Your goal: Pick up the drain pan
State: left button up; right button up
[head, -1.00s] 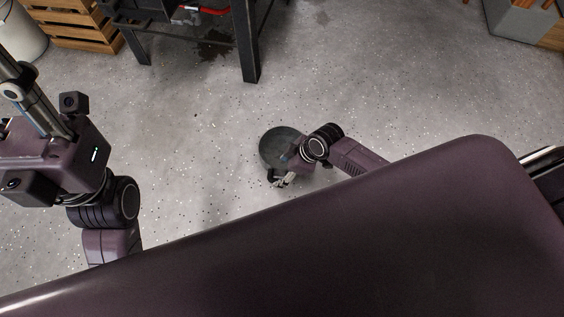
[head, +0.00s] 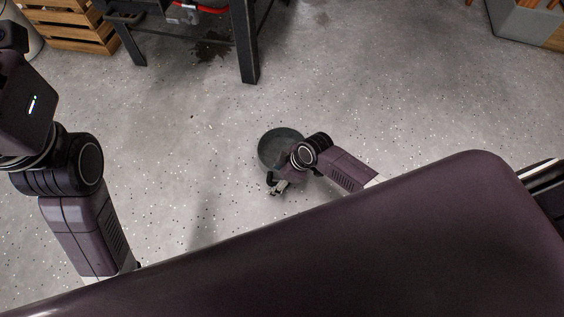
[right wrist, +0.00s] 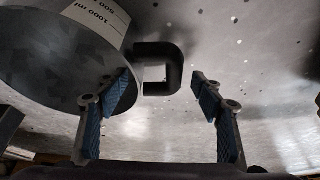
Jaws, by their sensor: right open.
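The drain pan (head: 275,147) is a dark, round vessel on the floor in the head view, partly covered by my right wrist. In the right wrist view the grey pan (right wrist: 60,70) fills the upper left, with a white label of ml marks and a dark squared loop handle (right wrist: 177,68). My right gripper (head: 278,188) is at the pan's near side. In the right wrist view it (right wrist: 161,82) is open, its blue-padded fingers on either side of the handle. Contact cannot be told. My left arm is at the left; its gripper is out of view.
A dark metal stand (head: 245,45) with legs is at the top, beside a dark stain (head: 210,47) on the floor. A wooden crate (head: 65,25) is at the top left and a grey box (head: 525,25) at the top right. The speckled floor around the pan is clear.

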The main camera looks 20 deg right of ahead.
jog(key=c, duration=1.5)
jog(key=shift+r, duration=0.15)
jog(key=shift+c, duration=0.2)
